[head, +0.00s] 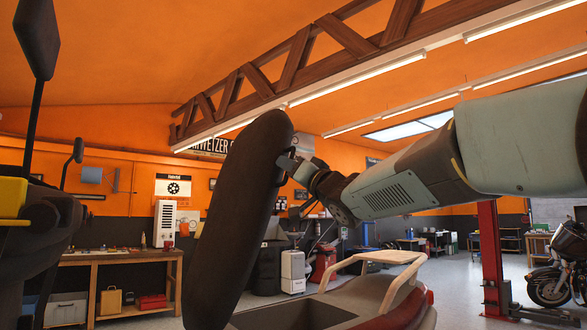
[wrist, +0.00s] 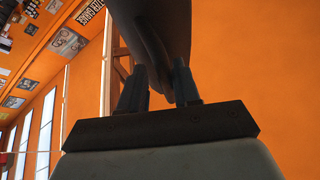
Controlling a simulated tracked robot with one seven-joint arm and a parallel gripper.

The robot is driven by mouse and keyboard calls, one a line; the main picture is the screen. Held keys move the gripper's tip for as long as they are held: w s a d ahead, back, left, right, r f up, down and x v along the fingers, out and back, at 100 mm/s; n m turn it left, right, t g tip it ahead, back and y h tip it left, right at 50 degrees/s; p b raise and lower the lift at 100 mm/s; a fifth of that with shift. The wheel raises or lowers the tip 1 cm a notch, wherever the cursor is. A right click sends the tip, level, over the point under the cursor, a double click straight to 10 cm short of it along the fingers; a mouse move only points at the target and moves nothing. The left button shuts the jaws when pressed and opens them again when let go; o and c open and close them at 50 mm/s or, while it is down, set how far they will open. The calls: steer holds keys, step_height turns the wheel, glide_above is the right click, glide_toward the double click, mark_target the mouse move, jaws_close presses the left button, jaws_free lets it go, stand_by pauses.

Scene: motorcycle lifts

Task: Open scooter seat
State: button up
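The scooter seat (head: 240,225) is a long black pad. It stands raised, nearly upright and leaning a little right, above the open bay of the red scooter body (head: 422,308). My gripper (head: 285,160) is at the seat's right side near its top, and my arm reaches in from the right. In the wrist view the dark seat (wrist: 155,25) fills the upper middle. Its edge runs between the two fingers of my gripper (wrist: 159,75), which look partly closed on it. The exact contact at the fingertips is hard to see.
A beige rear rail (head: 375,258) rises from the scooter tail. Dark mirrors (head: 38,38) and handlebar parts stand at the left. A wooden workbench (head: 125,258) is behind them. A red lift post (head: 492,255) and a motorcycle (head: 560,270) are at the right. Open floor lies between.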

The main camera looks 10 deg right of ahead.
steer(key=shift+o, duration=0.7)
steer(key=shift+d, duration=0.1)
steer(key=v, duration=1.3)
steer(key=shift+s+f, duration=0.2)
steer(key=shift+s, duration=0.2)
steer(key=shift+d, duration=0.1)
steer(key=s+d+f+m+g+h, duration=0.1)
steer(key=d+f+m+g+h, duration=0.2)
steer(key=f+h, duration=0.45)
steer(key=s+d+f+m+g+h, duration=0.15)
steer(key=d+f+h, duration=0.3)
steer(key=f, duration=0.55)
steer(key=s+a+f+n+g, duration=0.3)
steer(key=s+f+g, duration=0.7)
steer(key=s+f, duration=0.4)
step_height(320, 180, down, 3)
steer(key=shift+a+r, duration=0.1)
steer(key=shift+a, duration=0.3)
